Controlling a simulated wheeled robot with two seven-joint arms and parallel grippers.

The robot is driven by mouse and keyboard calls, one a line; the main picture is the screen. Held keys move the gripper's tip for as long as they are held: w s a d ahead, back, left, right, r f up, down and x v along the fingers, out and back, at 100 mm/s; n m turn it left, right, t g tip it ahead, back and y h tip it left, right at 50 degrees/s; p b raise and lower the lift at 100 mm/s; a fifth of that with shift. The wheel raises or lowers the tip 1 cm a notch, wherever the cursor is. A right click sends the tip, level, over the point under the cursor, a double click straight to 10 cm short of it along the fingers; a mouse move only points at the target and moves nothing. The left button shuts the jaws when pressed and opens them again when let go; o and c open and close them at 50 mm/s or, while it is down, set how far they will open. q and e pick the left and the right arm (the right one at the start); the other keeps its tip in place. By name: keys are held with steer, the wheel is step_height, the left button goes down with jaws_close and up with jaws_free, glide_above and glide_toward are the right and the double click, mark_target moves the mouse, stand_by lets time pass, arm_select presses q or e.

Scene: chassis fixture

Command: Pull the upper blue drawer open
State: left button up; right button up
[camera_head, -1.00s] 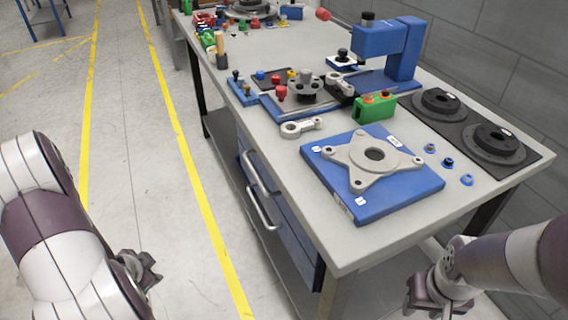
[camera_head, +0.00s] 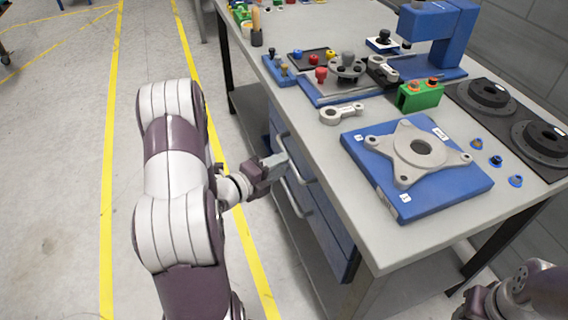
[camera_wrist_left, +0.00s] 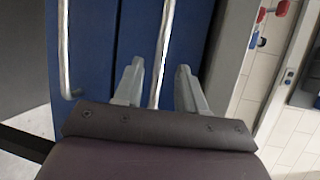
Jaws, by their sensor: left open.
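The blue drawer unit hangs under the near side of the workbench, and its drawers look closed. The upper drawer's metal handle (camera_head: 300,173) is partly behind my left gripper (camera_head: 278,162). In the left wrist view the open fingers of my left gripper (camera_wrist_left: 158,88) stand on either side of this upper handle (camera_wrist_left: 162,50), with a gap to it on both sides. The lower drawer's handle (camera_head: 296,202) is just below; it also shows in the left wrist view (camera_wrist_left: 65,45). My right gripper (camera_head: 472,303) is at the bottom right, away from the drawers, its fingers cut off.
The workbench top (camera_head: 370,235) is above the drawers, with a blue fixture plate (camera_head: 440,195) carrying a grey bracket (camera_head: 420,150) near its edge. A green block (camera_head: 420,96) and a grey link (camera_head: 342,113) lie behind.

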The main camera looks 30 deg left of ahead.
arm_select(q)
steer(key=shift+x, duration=1.15)
jaws_close()
steer(key=shift+a, duration=0.1)
